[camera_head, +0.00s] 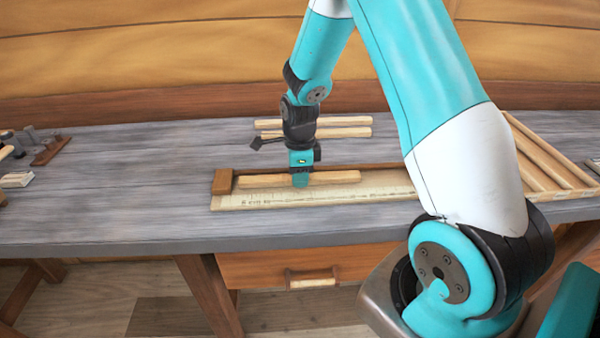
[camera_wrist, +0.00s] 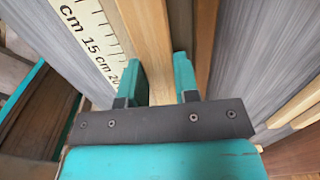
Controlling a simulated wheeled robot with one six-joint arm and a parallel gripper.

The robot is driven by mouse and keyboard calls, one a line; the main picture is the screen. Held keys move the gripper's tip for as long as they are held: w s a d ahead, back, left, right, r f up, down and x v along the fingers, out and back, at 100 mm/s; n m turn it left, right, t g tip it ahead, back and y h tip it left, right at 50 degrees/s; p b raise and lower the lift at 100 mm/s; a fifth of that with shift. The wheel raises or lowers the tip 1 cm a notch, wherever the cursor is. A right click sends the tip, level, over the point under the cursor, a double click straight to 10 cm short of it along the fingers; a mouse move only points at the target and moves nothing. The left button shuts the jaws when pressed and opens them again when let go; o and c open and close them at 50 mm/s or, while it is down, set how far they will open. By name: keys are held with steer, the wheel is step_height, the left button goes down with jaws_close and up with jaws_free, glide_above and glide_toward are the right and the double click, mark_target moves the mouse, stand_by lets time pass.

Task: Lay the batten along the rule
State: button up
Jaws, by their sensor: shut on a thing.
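The batten (camera_head: 262,181) is a pale wooden strip lying lengthwise over the rule, with its left end close to the brown end block (camera_head: 222,182). The rule (camera_head: 290,199) is a cream board with printed marks and a brown back fence. My gripper (camera_head: 300,182) points down and is shut on the batten near its middle. In the wrist view, my gripper's teal fingers (camera_wrist: 160,85) stand either side of the batten (camera_wrist: 148,40), and the rule's centimetre marks (camera_wrist: 93,40) show beside it. I cannot tell whether the batten touches the rule.
More wooden strips (camera_head: 345,121) lie on the grey bench (camera_head: 120,190) behind the rule. A shallow wooden tray (camera_head: 575,183) with strips stands at the right. Small tools (camera_head: 35,140) lie at the far left. The bench left of the rule is clear.

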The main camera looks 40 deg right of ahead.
steer(key=shift+f, duration=0.1)
steer(key=o, duration=0.7)
step_height(320, 180, up, 12)
steer(key=b, duration=0.2)
steer(key=s+a+r+n+y, duration=0.1)
steer(key=s+a+r+n, duration=0.1)
steer(key=s+a+n, duration=0.5)
steer(key=s+a+r+n+y, duration=0.1)
steer(key=s+a+r+n, duration=0.2)
steer(key=s+a+n, duration=0.5)
steer(key=s+a+r+n+y, duration=0.2)
steer(key=s+a+n, duration=0.5)
steer(key=n, duration=1)
steer(key=shift+s+a+r, duration=0.15)
steer(key=shift+r, duration=0.45)
